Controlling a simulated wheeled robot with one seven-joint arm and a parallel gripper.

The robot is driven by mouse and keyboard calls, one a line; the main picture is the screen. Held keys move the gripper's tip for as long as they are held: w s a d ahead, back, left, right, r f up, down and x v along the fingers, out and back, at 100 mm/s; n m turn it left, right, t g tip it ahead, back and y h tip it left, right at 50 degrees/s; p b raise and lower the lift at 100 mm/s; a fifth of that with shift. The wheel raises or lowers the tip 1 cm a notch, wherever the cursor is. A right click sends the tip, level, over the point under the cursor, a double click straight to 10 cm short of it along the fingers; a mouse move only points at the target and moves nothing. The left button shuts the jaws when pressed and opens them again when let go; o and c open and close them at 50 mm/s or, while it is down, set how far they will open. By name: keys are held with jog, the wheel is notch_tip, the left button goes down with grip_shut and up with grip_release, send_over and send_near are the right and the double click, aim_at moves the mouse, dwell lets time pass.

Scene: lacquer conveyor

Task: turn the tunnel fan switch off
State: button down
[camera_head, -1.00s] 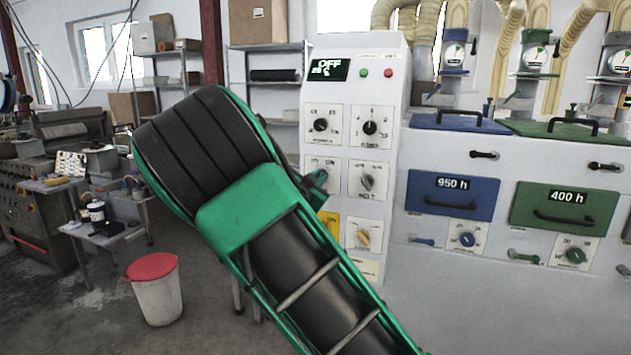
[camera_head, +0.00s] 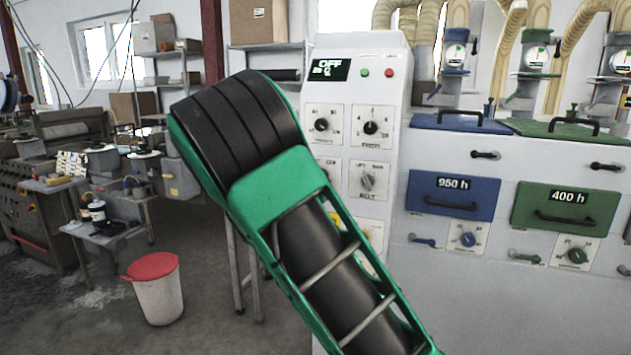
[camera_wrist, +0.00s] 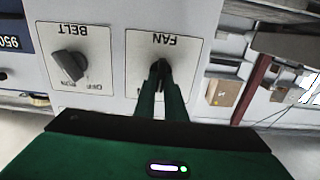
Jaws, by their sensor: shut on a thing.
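In the wrist view, the fan switch plate (camera_wrist: 140,48) is white and labelled FAN, seen upside down. My gripper (camera_wrist: 161,75) is at the middle of this plate, its fingers shut on the fan knob, which they mostly hide. The knob's exact pointer angle cannot be told. The belt switch (camera_wrist: 70,66), a grey knob on a plate labelled BELT, is beside it. In the head view my green and black arm covers the fan switch. The grey belt knob (camera_head: 367,183) shows just right of my arm on the white control panel (camera_head: 392,115).
The panel display (camera_head: 330,69) reads OFF on its top line. Two round dials sit above the switches. A blue drawer (camera_head: 455,195) and a green drawer (camera_head: 562,210) are at right. A white bin with a red lid (camera_head: 155,290) stands on the floor at left.

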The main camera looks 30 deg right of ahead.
jog(key=n, duration=0.6)
jog(key=shift+w+a, duration=0.2)
jog(key=shift+f+n, duration=0.1)
jog(key=shift+n, duration=0.2)
jog(key=c, duration=1.8)
grip_release()
jog(key=shift+w, duration=0.1)
jog(key=v, duration=1.1)
